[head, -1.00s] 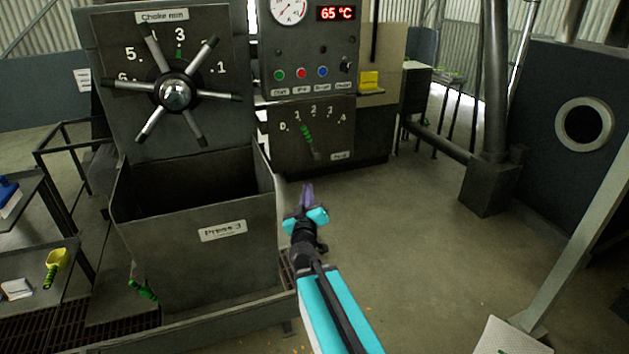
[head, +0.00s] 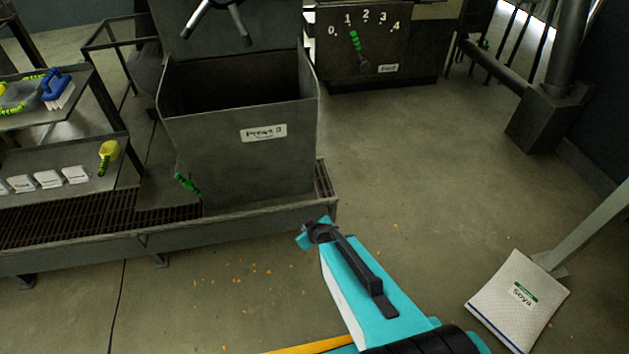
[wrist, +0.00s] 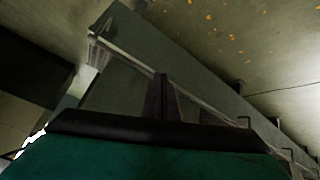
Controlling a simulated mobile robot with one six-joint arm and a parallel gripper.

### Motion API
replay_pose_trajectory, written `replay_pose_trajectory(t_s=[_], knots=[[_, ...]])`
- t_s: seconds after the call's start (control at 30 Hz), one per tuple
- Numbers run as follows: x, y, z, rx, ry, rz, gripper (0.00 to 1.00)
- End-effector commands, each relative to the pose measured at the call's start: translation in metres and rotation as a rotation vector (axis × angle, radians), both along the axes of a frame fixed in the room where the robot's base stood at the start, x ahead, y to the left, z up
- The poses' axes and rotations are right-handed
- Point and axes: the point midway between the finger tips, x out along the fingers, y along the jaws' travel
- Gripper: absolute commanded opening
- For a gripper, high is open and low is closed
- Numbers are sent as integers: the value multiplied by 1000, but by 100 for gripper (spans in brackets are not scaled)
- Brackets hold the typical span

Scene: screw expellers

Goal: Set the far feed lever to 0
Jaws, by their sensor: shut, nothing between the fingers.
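The far feed lever (head: 354,41) has a green grip and stands on a dark panel (head: 338,66) marked 0 to 4 at the top of the head view. It tilts up and slightly left, toward the 1. My gripper (wrist: 162,97) shows in the wrist view with its dark fingers together and nothing between them. In the head view my arm's end is in the lower middle, in front of the Press 3 bin's right corner and well short of the lever; the fingers are hard to make out there. The lever is not in the wrist view.
The Press 3 bin (head: 238,134) stands left of centre on a grated platform (head: 97,257). Another green handle (head: 186,183) hangs at its lower left. A Soya sack (head: 517,301) lies at lower right.

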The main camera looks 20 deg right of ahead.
Motion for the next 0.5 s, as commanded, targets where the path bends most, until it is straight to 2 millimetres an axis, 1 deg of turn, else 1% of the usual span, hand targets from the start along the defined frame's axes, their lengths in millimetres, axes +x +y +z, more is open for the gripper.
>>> replay_pose_trajectory(t_s=[0.03, 0.1, 0.17, 0.2, 0.33, 0.4, 0.47, 0.5], knots=[[-22, 7, -20, 17, 79, 7, 0], [-52, 14, -43, 39, 186, 7, 0], [-79, 19, -61, 55, 280, 0, 0], [-96, 21, -71, 62, 342, -7, 0], [-154, 23, -96, 76, 539, -48, 0], [-184, 22, -105, 74, 642, -81, 0], [-209, 20, -110, 69, 729, -114, 0], [-226, 18, -113, 63, 785, -141, 0]])
